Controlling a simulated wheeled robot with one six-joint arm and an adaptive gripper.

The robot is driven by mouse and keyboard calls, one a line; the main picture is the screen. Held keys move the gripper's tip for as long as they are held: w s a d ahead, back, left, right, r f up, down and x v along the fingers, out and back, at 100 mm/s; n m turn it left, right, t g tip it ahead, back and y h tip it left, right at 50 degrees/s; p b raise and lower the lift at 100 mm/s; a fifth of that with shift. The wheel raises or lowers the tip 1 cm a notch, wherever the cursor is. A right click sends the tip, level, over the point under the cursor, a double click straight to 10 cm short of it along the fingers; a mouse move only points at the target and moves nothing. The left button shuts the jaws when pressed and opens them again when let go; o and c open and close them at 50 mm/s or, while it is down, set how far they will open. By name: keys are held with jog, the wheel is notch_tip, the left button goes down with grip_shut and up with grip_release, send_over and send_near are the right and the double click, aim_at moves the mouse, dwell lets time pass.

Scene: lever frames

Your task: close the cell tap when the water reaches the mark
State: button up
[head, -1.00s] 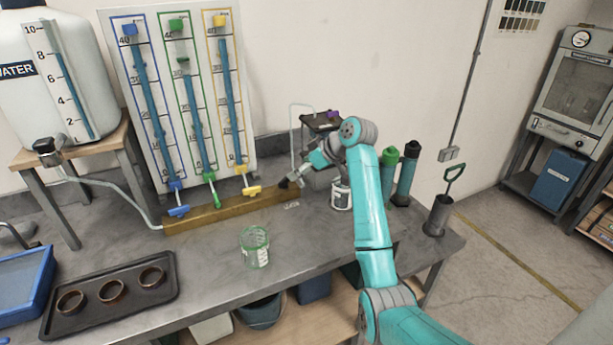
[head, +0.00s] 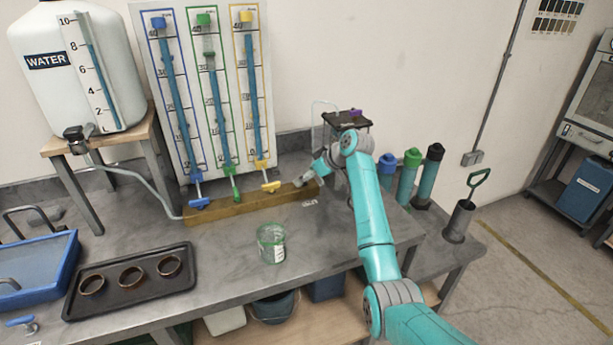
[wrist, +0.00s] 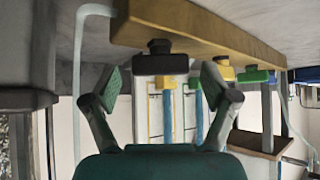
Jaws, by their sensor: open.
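A black tap (wrist: 160,46) sits on the wooden beam (head: 245,206), at the end nearest my gripper. I take it for the cell tap; its label cannot be read. My gripper (head: 303,184) is at the beam's right end and hides this tap in the head view. In the wrist view my gripper (wrist: 160,80) is open and empty, with the black tap just beyond and between the fingertips. Blue, green and yellow taps (head: 271,186) stand along the beam under the tube board (head: 187,120). Blue water stands high in the tubes; the mark is too small to tell.
A water tank (head: 50,90) stands at the left, with a hose to the beam. A glass jar (head: 271,243) and a black tray (head: 120,300) with three rings lie in front. Green, blue and black-capped cylinders stand right of my arm. Bench space around the jar is clear.

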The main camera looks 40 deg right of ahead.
jog(key=shift+w+f, duration=0.1)
jog(key=shift+a, duration=0.1)
jog(key=shift+c, duration=0.2)
jog(key=c, duration=1.1)
jog(key=m+h, duration=0.2)
jog(key=m, duration=0.1)
jog(key=shift+a+m+h, duration=0.2)
jog(key=shift+m+h, duration=0.1)
jog(key=shift+h, duration=0.1)
jog(key=shift+m+h, duration=1.3)
jog(key=shift+m, duration=0.4)
